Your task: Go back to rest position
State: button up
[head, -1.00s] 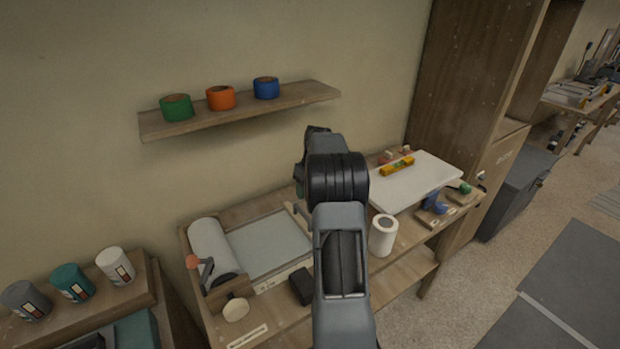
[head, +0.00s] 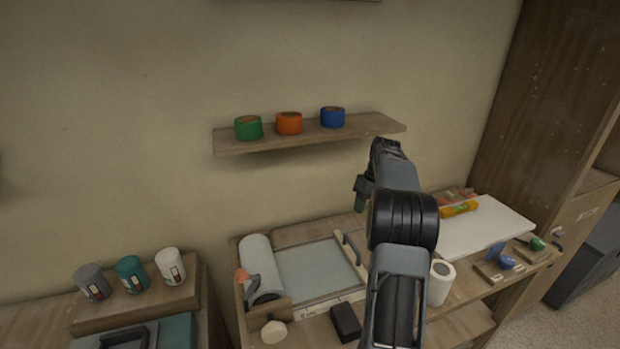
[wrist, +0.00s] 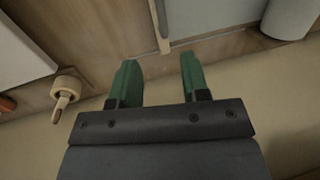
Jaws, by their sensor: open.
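My gripper (wrist: 157,72) shows in the wrist view with two green fingers spread apart and nothing between them. In the head view its green fingertip (head: 360,203) shows at the left of my raised arm, in front of the wall and above the bench's back edge. The rest of the gripper is mostly hidden behind my wrist. No object is held.
A shelf (head: 310,138) with green (head: 248,128), orange (head: 289,123) and blue (head: 332,117) tape rolls is on the wall near my arm. Below are a white roll (head: 262,268), a grey-topped tray (head: 318,275), a white board (head: 480,232) and a white cylinder (head: 440,284).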

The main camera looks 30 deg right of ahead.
notch_tip(320, 180, down, 4)
jog(key=s+a+m, duration=0.1)
jog(key=s+m, duration=0.1)
jog(key=m, duration=0.1)
jog(key=s+a+r+n+t, duration=0.1)
jog(key=s+a, duration=0.4)
jog(key=a, duration=0.4)
jog(key=s+a+r+n+t+h, duration=0.1)
jog(key=s+a+r+n, duration=0.1)
jog(key=s+a, duration=0.4)
jog(key=s+a+r+n+t+h, duration=0.1)
jog(key=s+a, duration=0.5)
jog(key=a, duration=0.8)
jog(key=shift+r+t, duration=0.4)
jog(key=shift+r, duration=0.3)
jog(key=shift+s+n, duration=0.15)
jog(key=shift+n, duration=0.15)
